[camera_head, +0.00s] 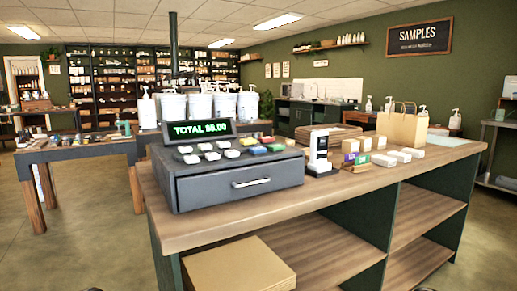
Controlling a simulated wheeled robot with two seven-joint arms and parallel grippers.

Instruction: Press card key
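A dark grey cash register (238,183) stands on the left part of the wooden counter, drawer shut. Its display (201,129) reads a green total, about "TOTAL $6.00". Key labels are too small to read, so I cannot tell which is the card key. No gripper fingers show. Small dark slivers at the bottom edge, left and right, may be parts of my arms.
A card terminal (319,151) stands right of the register, with small boxes (384,160) and a paper bag (402,130) further right. White pump buckets (199,106) stand behind. The counter's front edge (330,201) is clear. A cardboard box (240,268) sits on the lower shelf.

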